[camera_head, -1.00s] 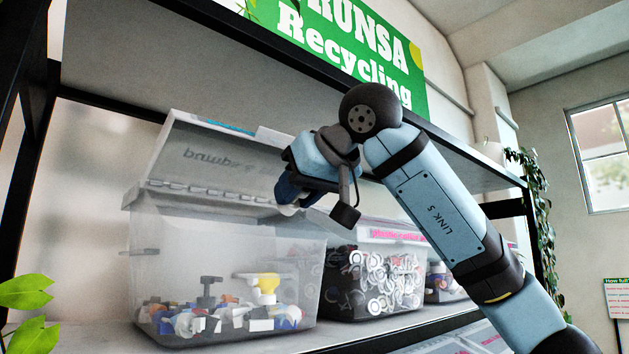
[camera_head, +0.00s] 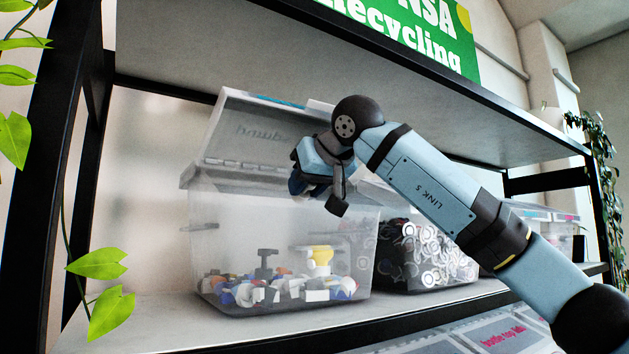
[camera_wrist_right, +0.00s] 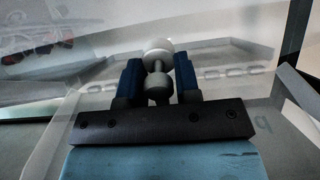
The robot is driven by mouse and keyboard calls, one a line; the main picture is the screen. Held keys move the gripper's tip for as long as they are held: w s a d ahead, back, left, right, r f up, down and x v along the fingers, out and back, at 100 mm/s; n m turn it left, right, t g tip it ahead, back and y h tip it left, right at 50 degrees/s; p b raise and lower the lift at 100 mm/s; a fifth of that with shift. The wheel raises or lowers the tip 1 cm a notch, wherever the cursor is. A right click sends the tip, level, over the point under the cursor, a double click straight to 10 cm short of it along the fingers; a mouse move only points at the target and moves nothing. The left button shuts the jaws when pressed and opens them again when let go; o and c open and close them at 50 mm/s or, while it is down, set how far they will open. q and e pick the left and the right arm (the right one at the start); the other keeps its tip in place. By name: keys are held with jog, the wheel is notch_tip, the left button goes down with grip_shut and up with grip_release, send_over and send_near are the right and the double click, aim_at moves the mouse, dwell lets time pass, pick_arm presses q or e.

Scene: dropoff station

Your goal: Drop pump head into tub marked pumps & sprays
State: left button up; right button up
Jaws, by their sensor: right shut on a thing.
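The tub for pumps (camera_head: 220,250) is a clear plastic box on the shelf in the head view. Its hinged lid (camera_head: 255,140) stands open, tilted back, with mirrored lettering. Several pump and spray heads (camera_head: 275,290) lie inside at the bottom, one yellow and white. My right gripper (camera_head: 306,188) is over the right part of the tub, in front of the lid. In the wrist view its blue fingers (camera_wrist_right: 158,82) are shut on a pale grey pump head (camera_wrist_right: 158,50) with rounded ends. The pump head is hidden in the head view. My left gripper is not in view.
A second clear tub (camera_head: 425,260) with white and dark rings stands just right of the first, partly behind my arm. More tubs (camera_head: 540,222) are farther right. The upper shelf (camera_head: 330,70) hangs overhead. Leaves (camera_head: 100,290) show at left.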

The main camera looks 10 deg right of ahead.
jog(key=shift+w, duration=0.2)
jog(key=o, duration=1)
jog(key=shift+c, duration=0.2)
jog(key=shift+s, duration=0.1)
jog(key=shift+s+d+r, duration=0.1)
jog(key=shift+s+r, duration=0.05)
jog(key=shift+s, duration=0.1)
jog(key=b+v, duration=0.3)
jog(key=v, duration=1)
jog(key=shift+b, duration=0.3)
